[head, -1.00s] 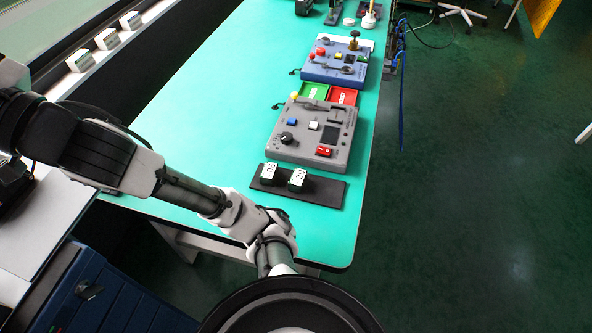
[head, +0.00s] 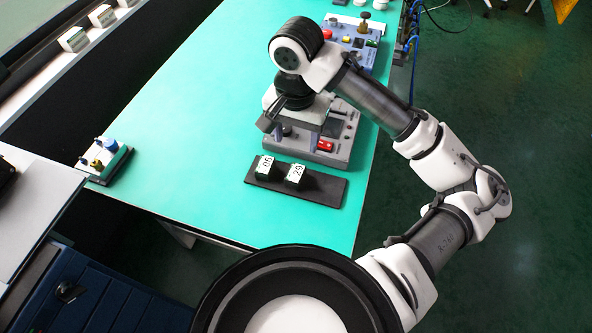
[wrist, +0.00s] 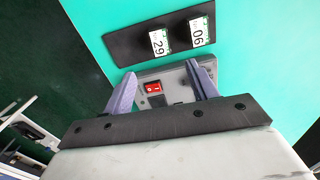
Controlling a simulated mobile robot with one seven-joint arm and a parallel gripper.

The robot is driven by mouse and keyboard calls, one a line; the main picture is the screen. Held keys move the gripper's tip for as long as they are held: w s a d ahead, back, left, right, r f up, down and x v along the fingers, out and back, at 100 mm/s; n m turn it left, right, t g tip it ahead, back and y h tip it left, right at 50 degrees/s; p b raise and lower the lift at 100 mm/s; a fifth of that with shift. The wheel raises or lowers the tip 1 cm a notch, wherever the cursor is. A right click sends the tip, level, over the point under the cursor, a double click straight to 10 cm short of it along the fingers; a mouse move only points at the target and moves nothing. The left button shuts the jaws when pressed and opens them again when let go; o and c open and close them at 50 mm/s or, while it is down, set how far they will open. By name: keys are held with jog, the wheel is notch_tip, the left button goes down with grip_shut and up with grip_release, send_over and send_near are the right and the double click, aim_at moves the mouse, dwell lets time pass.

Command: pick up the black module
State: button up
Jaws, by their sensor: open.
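Two small dark blocks with white labelled faces stand on a black mat (head: 325,188): one marked 06 (head: 265,167) and one marked 29 (head: 295,174). In the wrist view, the 29 block (wrist: 159,42) and the 06 block (wrist: 199,31) sit beyond the fingertips, with green edges showing. I cannot tell which one the task calls the black module. My gripper (wrist: 160,72) is open and empty. In the head view it hangs over the grey console, farther back than the blocks and apart from them.
The grey console (head: 340,152) with a red switch (head: 325,145) lies below my gripper, partly hidden by my arm. A blue-grey console (head: 368,57) stands behind it. A small board with blue and yellow knobs (head: 107,160) is at the table's left edge. The green tabletop's left-middle is clear.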

send_over(295, 172)
notch_tip(295, 172, down, 8)
jog(key=shift+s+d+f, duration=0.1)
jog(key=shift+d, duration=0.05)
jog(key=shift+f+p, duration=0.5)
jog(key=shift+f, duration=2.2)
jog(key=c, duration=1.1)
